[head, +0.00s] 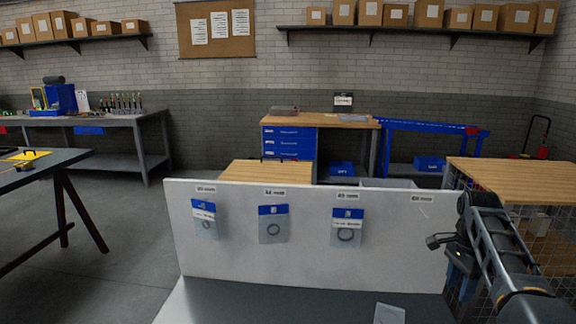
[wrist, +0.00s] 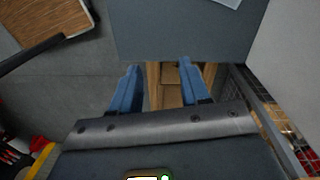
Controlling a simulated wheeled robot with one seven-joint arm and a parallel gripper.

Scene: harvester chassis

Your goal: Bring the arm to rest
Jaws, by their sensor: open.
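My arm (head: 500,245) comes in from the right edge of the head view and reaches to the right end of a white panel. My gripper shows in the wrist view (wrist: 160,68) with its two blue fingers apart and nothing between them. In the head view its blue fingers (head: 460,268) are partly hidden by the wrist, beside the panel's right edge. In the wrist view the fingers point toward a grey surface (wrist: 180,35).
The white panel (head: 290,252) carries three hanging bags with blue tops (head: 274,224) and a fourth label (head: 422,198) with no bag below it. A pale flat packet (head: 389,314) lies on the dark surface in front. A wooden-topped mesh cart (head: 520,180) stands at right.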

